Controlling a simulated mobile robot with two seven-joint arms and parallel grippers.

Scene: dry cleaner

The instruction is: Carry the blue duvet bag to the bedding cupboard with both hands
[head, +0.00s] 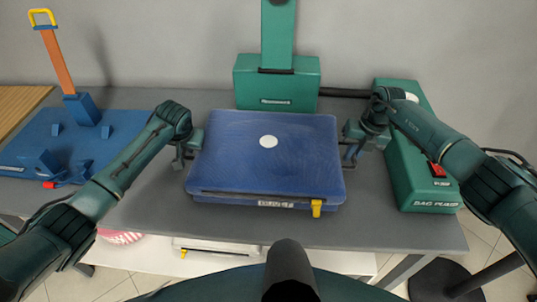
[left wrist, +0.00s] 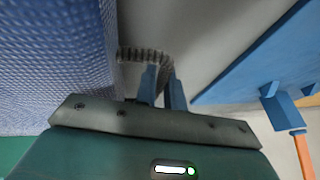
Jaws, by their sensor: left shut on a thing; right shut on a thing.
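The blue duvet bag (head: 262,165) lies flat on the grey table (head: 400,232), with a round white spot on top and a yellow tag at its front edge. My left gripper (head: 181,160) is at the bag's left side. In the left wrist view its blue fingers (left wrist: 162,88) are shut on a dark ribbed loop handle (left wrist: 146,55) beside the bag's woven side (left wrist: 60,60). My right gripper (head: 350,158) is at the right side, shut on what looks like the matching handle, partly hidden by the gripper. The bedding cupboard is not in view.
A green machine (head: 277,90) stands close behind the bag. A green bag pump (head: 425,175) stands on the right, near my right arm. A blue board with an upright arm (head: 75,135) lies on the left. A lower shelf (head: 330,262) holds a few items.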

